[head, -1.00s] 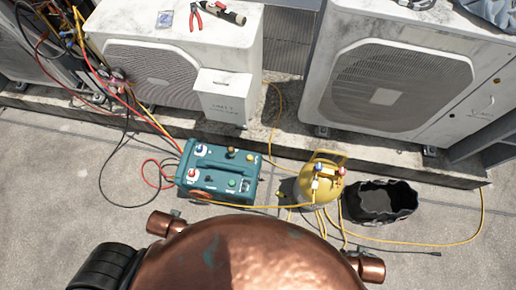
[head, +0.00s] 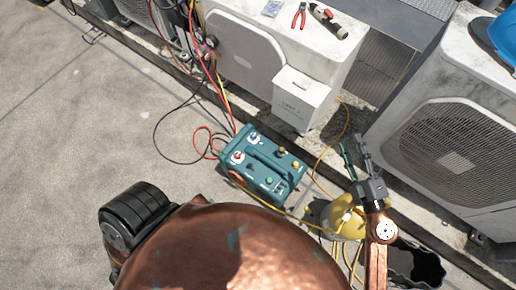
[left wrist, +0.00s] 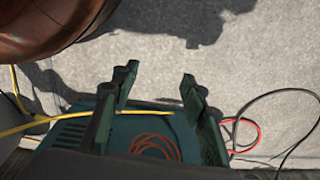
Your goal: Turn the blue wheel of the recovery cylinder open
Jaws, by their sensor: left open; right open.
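The yellow recovery cylinder (head: 338,213) stands on the concrete in the lower right of the head view, partly hidden behind my right arm. I cannot make out its blue wheel now. My right gripper (head: 353,150) is open and empty, beyond the cylinder's top in the picture and in front of the gap between the condensers. My left gripper (left wrist: 158,84) shows only in the left wrist view. It is open, with nothing between its fingers, and the teal recovery machine (left wrist: 150,125) lies behind and below it.
In the head view the teal machine (head: 263,168) carries a blue knob and a red knob. Hoses lie around it and the cylinder. A black bucket (head: 418,266) sits right of my right arm. Condensers (head: 455,150) line the back. The concrete at left is clear.

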